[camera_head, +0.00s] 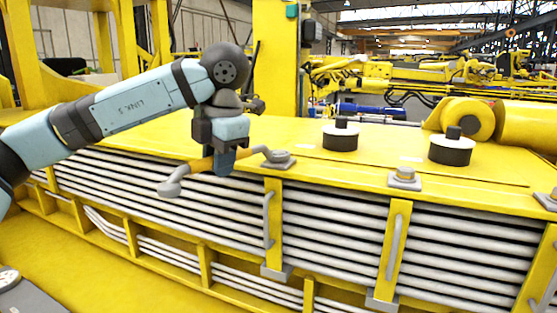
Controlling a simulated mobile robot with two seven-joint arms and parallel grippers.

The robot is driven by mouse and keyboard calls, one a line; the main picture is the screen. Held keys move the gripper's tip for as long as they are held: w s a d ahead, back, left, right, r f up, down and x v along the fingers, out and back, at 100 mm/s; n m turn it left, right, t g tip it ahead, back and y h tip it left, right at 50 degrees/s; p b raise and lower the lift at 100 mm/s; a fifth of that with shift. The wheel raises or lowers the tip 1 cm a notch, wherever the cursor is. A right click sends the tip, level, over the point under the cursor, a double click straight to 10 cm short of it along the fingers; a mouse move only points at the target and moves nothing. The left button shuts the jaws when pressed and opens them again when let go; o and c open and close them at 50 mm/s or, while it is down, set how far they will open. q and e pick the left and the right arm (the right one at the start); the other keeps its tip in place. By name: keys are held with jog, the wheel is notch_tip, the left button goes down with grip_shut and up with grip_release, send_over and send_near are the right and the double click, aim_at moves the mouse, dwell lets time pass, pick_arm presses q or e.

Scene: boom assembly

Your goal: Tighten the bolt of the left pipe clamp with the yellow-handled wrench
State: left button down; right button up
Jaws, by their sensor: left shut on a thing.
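My left gripper (224,163) comes in from the left and is shut on the yellow-handled wrench (200,164). The wrench lies across the top front edge of the yellow boom. Its rounded grey end (170,188) hangs out to the left, past the front edge. Its other grey end reaches right to the bolt (281,156) of the left pipe clamp (273,212). The wrench end overlaps the bolt in this view, and I cannot tell how fully it sits around it. The clamp is an upright yellow bar with a grey handle over the pipes. My right gripper is out of view.
Two more clamps, a middle one (396,252) and a right one (541,268), stand along the pipes (335,221). Their bolts sit on top. Two black round knobs (341,138) (452,149) rise from the boom top. A yellow column (275,60) stands behind.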

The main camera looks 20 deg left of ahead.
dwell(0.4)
pick_arm(q)
jog(key=shift+w+a+m, duration=0.2)
jog(key=shift+a+m, duration=0.2)
jog(key=shift+d+r, duration=0.1)
jog(key=shift+s+d+n, duration=0.15)
jog(key=shift+d+n, duration=0.15)
jog(key=shift+s+d+n+p, duration=0.1)
jog(key=shift+d+n+p, duration=0.15)
jog(key=shift+n+p, duration=0.1)
